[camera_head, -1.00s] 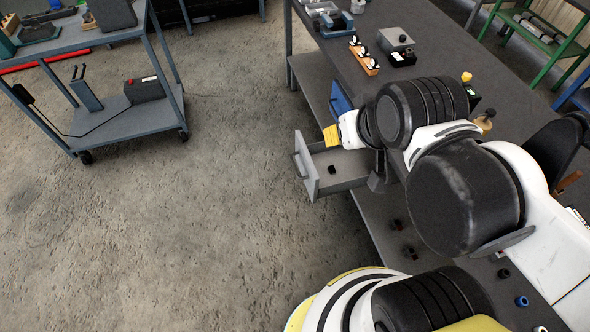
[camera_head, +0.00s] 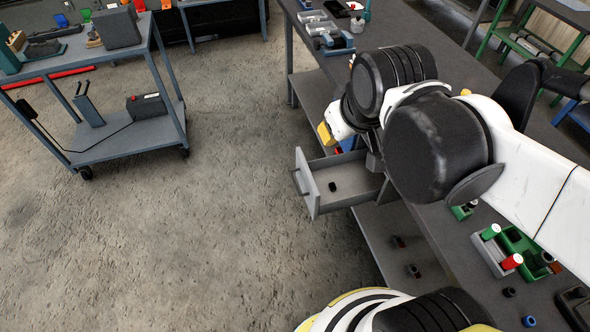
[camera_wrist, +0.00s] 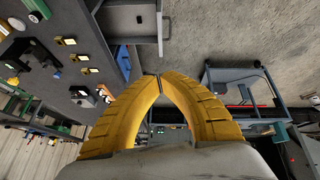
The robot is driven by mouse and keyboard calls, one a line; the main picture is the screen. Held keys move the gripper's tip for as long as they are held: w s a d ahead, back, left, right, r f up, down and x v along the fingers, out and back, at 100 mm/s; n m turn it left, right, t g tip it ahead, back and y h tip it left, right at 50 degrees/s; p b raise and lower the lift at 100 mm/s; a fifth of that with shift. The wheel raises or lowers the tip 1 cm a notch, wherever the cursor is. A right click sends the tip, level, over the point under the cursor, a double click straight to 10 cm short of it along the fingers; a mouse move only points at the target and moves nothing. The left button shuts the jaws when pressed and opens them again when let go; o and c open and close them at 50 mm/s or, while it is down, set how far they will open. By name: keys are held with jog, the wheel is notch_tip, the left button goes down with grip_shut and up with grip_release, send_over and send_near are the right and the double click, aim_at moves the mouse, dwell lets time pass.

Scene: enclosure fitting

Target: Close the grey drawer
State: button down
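The grey drawer (camera_head: 350,193) sticks out open from the left side of the workbench. Its front panel (camera_head: 306,184) with the handle faces left over the floor. A small black piece (camera_head: 332,187) lies inside. The drawer also shows at the top of the wrist view (camera_wrist: 118,22). My gripper (camera_head: 326,133) is beyond the drawer's far side in the head view, apart from the front panel. In the wrist view my gripper's yellow fingers (camera_wrist: 158,77) come together at the tips with nothing between them. My arm hides part of the bench edge behind the drawer.
The dark workbench (camera_head: 440,225) carries several parts, including a green tray (camera_head: 520,250). A blue drawer (camera_head: 347,144) shows partly behind my gripper. A grey trolley (camera_head: 125,138) stands at the left. The floor (camera_head: 215,230) between trolley and drawer is clear.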

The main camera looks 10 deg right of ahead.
jog(key=w+a+f+n+g+h+b, duration=0.1)
jog(key=w+a+f+n, duration=0.15)
jog(key=w, duration=0.35)
jog(key=w+a+f+n+g+b, duration=0.1)
jog(key=w+f+n, duration=0.25)
jog(key=w, duration=0.25)
jog(key=w+a+f+n+g+h+b, duration=0.1)
jog(key=w+f+n, duration=0.25)
jog(key=w, duration=0.35)
jog(key=w+a+f+n+g+b, duration=0.25)
jog(key=w+f, duration=0.35)
jog(key=f, duration=0.5)
jog(key=w+a+f+n+h, duration=0.1)
jog(key=a+f+n, duration=0.1)
jog(key=f, duration=0.4)
jog(key=w+a+f+n+h, duration=0.1)
jog(key=w+a+f+n, duration=0.1)
jog(key=f, duration=0.5)
jog(key=d+f+b, duration=0.6)
jog(key=d+f, duration=0.2)
jog(key=f, duration=0.1)
jog(key=shift+w, duration=0.15)
jog(key=shift+f+g, duration=0.1)
jog(key=shift+g, duration=0.15)
jog(key=shift+d, duration=0.1)
